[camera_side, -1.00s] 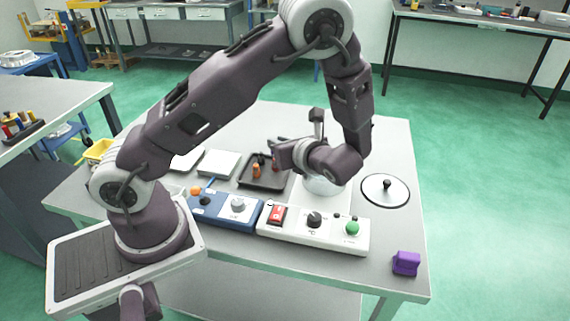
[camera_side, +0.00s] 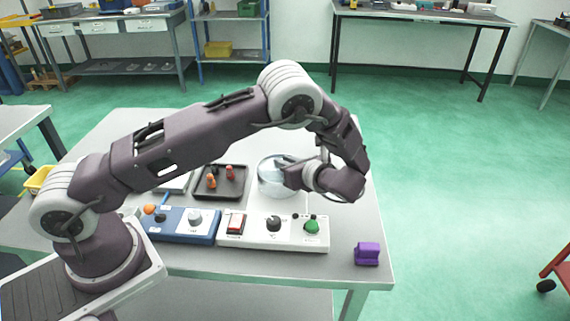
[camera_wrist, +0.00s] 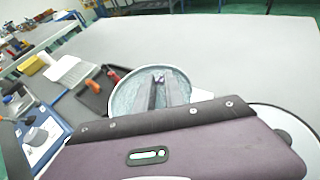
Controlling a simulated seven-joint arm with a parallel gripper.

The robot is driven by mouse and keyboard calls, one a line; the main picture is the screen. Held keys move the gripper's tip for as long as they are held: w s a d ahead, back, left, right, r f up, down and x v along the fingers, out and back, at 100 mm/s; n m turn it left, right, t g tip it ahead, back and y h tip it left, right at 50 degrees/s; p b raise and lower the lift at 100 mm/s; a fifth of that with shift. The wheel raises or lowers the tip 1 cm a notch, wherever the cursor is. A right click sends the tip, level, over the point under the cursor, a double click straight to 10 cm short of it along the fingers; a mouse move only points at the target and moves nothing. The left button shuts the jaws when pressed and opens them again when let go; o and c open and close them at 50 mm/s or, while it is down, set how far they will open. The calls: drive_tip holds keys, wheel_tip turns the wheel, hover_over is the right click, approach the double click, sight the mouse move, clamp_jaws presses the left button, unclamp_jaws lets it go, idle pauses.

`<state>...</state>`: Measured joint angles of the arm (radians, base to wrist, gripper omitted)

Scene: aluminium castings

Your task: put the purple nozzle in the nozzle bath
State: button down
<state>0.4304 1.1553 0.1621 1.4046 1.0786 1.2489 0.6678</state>
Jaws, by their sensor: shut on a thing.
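The nozzle bath is a round, clear-walled bowl of pale liquid (camera_side: 264,183), standing behind the white control box; it also shows in the wrist view (camera_wrist: 122,100). My gripper (camera_side: 278,163) reaches over the bath from the right. In the wrist view my gripper's two long fingers (camera_wrist: 160,86) lie across the bowl's opening. A small purple piece, the purple nozzle (camera_wrist: 158,77), shows between the fingertips, so the jaws are shut on it. I cannot tell whether it touches the liquid.
A dark tray (camera_side: 205,195) with orange and red nozzles stands left of the bath. In front are a blue box (camera_side: 176,226) and the white control box (camera_side: 255,235). A purple block (camera_side: 367,254) sits at the front right corner.

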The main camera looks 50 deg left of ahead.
drive_tip(key=shift+f, duration=0.1)
drive_tip(key=c, duration=1.7)
unclamp_jaws()
